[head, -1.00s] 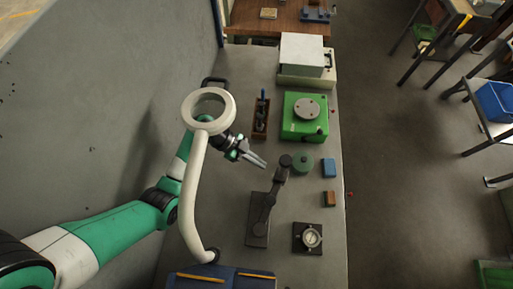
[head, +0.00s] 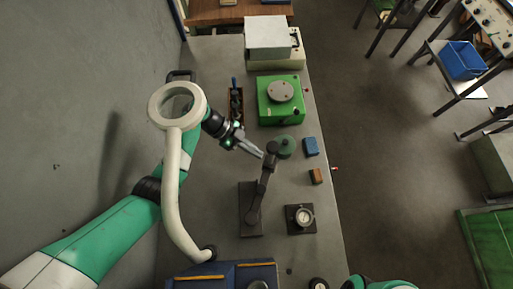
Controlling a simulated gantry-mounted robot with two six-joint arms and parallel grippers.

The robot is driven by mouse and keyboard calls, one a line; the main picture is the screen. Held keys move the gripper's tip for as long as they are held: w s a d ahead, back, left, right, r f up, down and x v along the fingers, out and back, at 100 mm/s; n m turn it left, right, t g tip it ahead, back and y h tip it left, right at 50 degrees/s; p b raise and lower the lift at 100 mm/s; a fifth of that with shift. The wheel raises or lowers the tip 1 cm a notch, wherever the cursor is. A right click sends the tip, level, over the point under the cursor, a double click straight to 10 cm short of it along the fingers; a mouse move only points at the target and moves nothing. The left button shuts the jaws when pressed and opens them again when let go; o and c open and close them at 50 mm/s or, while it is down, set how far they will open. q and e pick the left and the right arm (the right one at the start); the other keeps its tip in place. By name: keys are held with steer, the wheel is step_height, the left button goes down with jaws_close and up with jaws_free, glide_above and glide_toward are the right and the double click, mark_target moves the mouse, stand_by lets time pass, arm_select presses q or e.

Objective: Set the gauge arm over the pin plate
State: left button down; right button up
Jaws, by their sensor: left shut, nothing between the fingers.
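The dark grey gauge arm (head: 256,199) stands on a flat rectangular base. Its jointed links lean up and right to a round head beside a green disc (head: 286,147). My left gripper (head: 261,154) is shut and empty, with its fingertips just left of the upper end of the gauge arm. I cannot tell whether they touch. A dark square plate with a round, pale-rimmed piece (head: 301,226) lies right of the arm's base. I cannot tell for sure which piece is the pin plate. My right gripper is not in view.
A white ring lamp (head: 173,150) on a curved post stands close to my left arm. A green machine block (head: 281,113), a tool rack (head: 236,112), a blue block (head: 311,146) and a brown block (head: 316,176) stand on the bench. A blue box (head: 222,280) is at the near edge.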

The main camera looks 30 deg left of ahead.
arm_select(q)
steer(key=s+a+r, duration=0.1)
steer(key=s+a, duration=0.1)
steer(key=a, duration=0.5)
steer(key=s+a+r+b, duration=0.1)
steer(key=a, duration=0.6)
steer(key=shift+s+a+r, duration=0.35)
steer(key=shift+r, duration=0.05)
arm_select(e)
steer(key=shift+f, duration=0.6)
